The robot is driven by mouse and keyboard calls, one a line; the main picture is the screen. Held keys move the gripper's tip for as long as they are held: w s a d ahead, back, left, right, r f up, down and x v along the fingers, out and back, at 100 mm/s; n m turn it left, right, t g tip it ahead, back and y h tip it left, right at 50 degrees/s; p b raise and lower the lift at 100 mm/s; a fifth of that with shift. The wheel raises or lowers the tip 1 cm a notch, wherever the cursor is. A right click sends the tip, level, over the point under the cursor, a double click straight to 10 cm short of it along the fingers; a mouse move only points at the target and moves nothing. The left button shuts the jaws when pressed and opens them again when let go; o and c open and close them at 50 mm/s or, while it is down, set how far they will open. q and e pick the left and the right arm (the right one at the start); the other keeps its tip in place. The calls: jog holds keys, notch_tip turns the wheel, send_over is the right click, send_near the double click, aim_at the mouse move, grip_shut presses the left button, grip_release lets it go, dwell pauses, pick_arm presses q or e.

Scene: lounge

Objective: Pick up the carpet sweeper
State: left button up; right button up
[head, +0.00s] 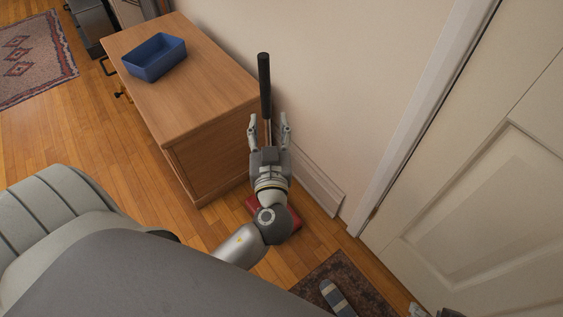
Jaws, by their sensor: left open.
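The carpet sweeper (264,85) stands upright against the wall beside the wooden cabinet. Its black grip and part of a thin metal shaft show above my gripper. Its red base (292,224) is on the floor, mostly hidden behind my left wrist. My left gripper (269,119) is open, with its fingers pointing toward the wall. In the picture one finger is on each side of the shaft. I cannot tell whether the fingers touch it.
The wooden cabinet (213,112) is close on the left, with a blue bin (153,57) on top. A white door (490,200) is at the right. A dark rug (372,293) with a grey striped item (338,298) lies at the bottom. A patterned rug (35,55) lies far left.

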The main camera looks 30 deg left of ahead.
aim_at(266, 105)
pick_arm(q)
jog(key=x, duration=0.4)
jog(key=shift+a+f, duration=0.1)
jog(key=shift+a, duration=0.1)
jog(key=x, duration=0.5)
jog(key=shift+a+f, duration=0.1)
jog(key=shift+f, duration=0.25)
pick_arm(e)
jog(key=shift+s+d+f+g, duration=0.15)
jog(key=shift+s+g, duration=0.1)
jog(key=shift+s, duration=0.3)
jog(key=shift+s+d+g, duration=0.1)
jog(key=shift+s+g, duration=0.15)
jog(key=shift+s, duration=0.25)
pick_arm(q)
jog(key=shift+c, duration=0.2)
jog(key=c, duration=1)
jog(key=shift+r, duration=0.2)
